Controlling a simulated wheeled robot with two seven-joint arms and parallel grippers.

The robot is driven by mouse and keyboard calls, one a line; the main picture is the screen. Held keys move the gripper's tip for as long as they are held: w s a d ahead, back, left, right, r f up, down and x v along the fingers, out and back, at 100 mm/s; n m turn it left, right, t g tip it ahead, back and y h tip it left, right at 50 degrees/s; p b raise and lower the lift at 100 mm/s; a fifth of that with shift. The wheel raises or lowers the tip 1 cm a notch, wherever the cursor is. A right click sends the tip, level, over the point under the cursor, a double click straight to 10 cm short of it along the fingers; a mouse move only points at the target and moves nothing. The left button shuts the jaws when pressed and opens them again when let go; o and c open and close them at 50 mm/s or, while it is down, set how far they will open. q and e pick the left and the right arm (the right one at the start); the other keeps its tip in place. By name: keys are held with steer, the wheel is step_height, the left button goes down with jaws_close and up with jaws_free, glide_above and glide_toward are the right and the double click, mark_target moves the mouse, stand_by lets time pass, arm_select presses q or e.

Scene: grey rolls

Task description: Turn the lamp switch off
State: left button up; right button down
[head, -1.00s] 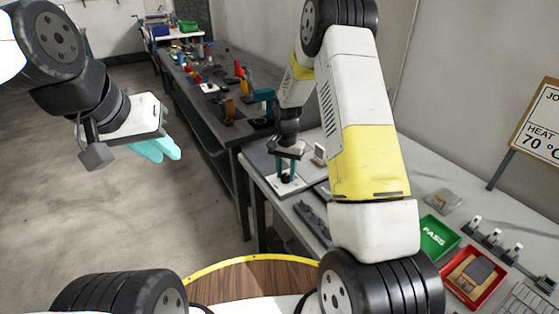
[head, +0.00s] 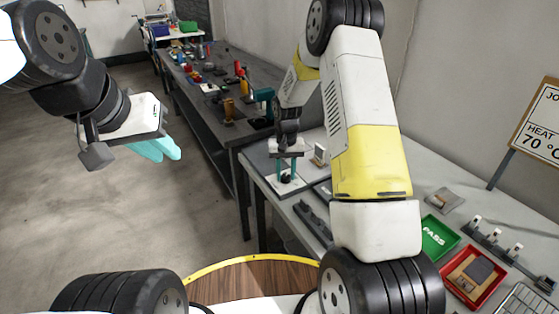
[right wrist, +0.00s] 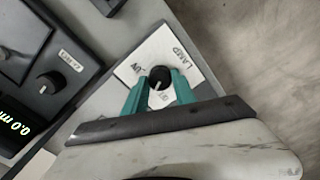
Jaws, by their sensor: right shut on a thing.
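The lamp switch is a round black knob (right wrist: 159,80) with a pale pointer line, on a white plate (right wrist: 185,50) marked LAMP. Smaller lettering beside the knob is hard to read. My right gripper (right wrist: 160,85) has its teal fingers on either side of the knob and is shut on it. In the head view my right gripper (head: 287,172) points down over the plate (head: 302,182) at the far left of the workbench, and the knob shows dark between its fingers. My left gripper (head: 165,149) hangs empty over the floor at the left; its fingers overlap in the view.
A green PASS tray (head: 433,237) and a red tray (head: 490,285) stand on the bench at right. A cluttered dark table (head: 200,95) stands behind; floor at left is clear.

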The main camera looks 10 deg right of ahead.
mark_target(286, 176)
steer(key=n, duration=0.7)
stand_by(0.6)
steer(key=c, duration=1)
jaws_free()
steer(key=shift+r, duration=3.95)
